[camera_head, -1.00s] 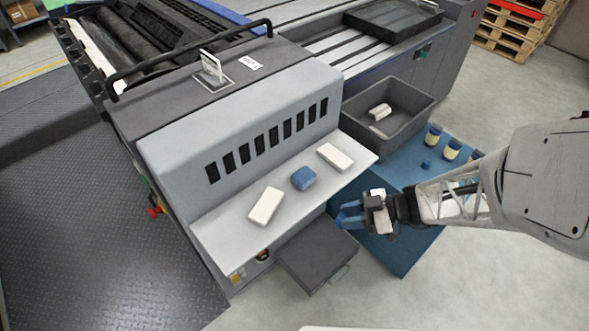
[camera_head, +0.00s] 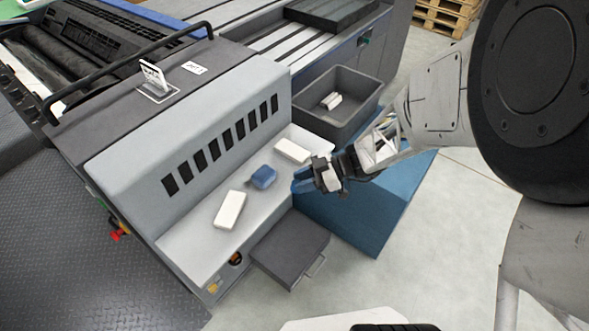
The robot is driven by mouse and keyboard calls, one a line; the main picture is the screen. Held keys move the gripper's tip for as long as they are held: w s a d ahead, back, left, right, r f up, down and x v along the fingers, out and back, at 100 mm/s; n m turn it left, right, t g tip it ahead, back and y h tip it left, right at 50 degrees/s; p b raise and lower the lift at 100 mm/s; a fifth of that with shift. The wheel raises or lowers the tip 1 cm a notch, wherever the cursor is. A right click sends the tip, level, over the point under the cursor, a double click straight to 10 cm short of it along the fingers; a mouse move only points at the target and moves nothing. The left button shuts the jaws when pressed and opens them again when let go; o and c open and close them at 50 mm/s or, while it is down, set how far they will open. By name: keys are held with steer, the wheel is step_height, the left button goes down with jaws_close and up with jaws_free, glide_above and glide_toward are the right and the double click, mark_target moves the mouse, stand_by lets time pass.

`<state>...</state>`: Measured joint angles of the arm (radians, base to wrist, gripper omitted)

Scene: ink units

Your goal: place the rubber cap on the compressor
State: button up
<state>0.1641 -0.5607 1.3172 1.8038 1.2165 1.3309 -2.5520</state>
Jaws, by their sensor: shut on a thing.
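My gripper (camera_head: 302,182), with blue fingers, is at the right edge of the light grey shelf (camera_head: 190,243) of a grey machine. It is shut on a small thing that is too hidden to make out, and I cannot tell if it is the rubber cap. A blue rounded block (camera_head: 263,177) lies on the shelf to the left of my gripper. I cannot single out a compressor; the grey machine (camera_head: 130,165) with a row of dark vent slots fills the left and middle.
White blocks (camera_head: 230,209) and (camera_head: 292,151) lie on the shelf on either side of the blue block. A dark grey bin (camera_head: 362,112) holding white pieces stands behind my gripper. A blue table (camera_head: 365,220) is below my arm, and a dark step (camera_head: 290,250) is below the shelf.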

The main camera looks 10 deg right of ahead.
steer(key=shift+w+a+f, duration=0.1)
steer(key=shift+w+a, duration=0.1)
steer(key=shift+w, duration=0.8)
steer(key=shift+w+a+f, duration=0.1)
steer(key=shift+w+a, duration=0.05)
steer(key=shift+w, duration=0.85)
steer(key=shift+w+a+f, duration=0.1)
steer(key=shift+w+a, duration=0.1)
steer(key=shift+w, duration=0.8)
steer(key=shift+w+a, duration=0.1)
steer(key=shift+w, duration=0.3)
steer(key=shift+f, duration=1.75)
steer(key=shift+f, duration=0.1)
steer(key=o, duration=0.9)
steer(key=v, duration=1.2)
